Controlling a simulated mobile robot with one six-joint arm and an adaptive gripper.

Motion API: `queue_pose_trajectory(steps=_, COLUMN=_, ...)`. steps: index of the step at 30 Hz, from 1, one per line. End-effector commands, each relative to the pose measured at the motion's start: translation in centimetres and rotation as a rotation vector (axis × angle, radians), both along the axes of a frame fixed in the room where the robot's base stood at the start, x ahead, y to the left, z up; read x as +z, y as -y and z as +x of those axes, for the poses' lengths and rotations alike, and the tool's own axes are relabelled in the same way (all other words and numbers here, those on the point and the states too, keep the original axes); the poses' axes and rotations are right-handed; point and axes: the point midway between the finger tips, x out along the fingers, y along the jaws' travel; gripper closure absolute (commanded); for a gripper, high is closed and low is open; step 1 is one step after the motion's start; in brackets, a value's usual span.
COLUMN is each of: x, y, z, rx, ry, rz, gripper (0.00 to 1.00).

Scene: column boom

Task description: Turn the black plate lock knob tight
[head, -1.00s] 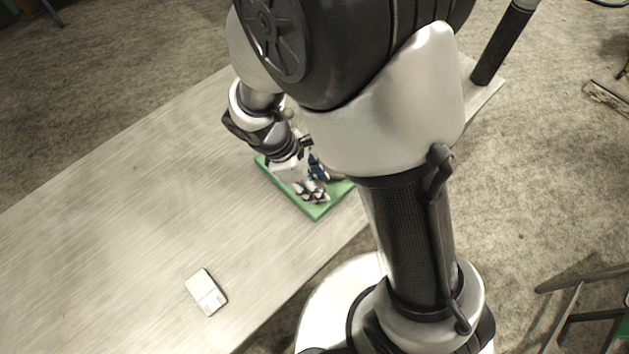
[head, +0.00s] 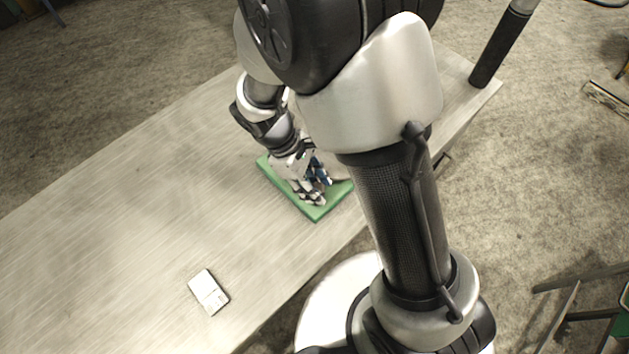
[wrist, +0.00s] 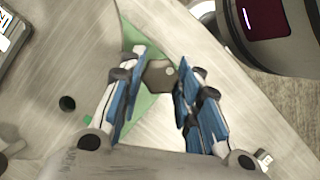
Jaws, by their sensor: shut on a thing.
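The black plate lock knob (wrist: 158,74) shows in the wrist view as a dark, many-sided piece with a small pale spot at its right edge. My gripper (wrist: 157,70) has its blue-padded fingers on either side of it and is shut on it. In the head view my gripper (head: 318,199) points down over the green board (head: 318,214) near the table's front edge. My fingers and arm hide the knob there. How far the knob is turned cannot be told.
A small pale box (head: 208,292) lies on the table (head: 120,220) at the front left. A black post (head: 497,48) stands at the table's far right corner. The left part of the table is mostly clear.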

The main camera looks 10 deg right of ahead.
Motion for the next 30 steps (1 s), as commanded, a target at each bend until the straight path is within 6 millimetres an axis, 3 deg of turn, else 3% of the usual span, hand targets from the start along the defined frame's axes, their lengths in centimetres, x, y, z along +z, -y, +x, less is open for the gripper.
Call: queue_pose_trajectory(steps=30, x=0.11, y=0.54, z=0.35, rx=-0.963, ry=-0.001, rz=-0.001, gripper=0.93)
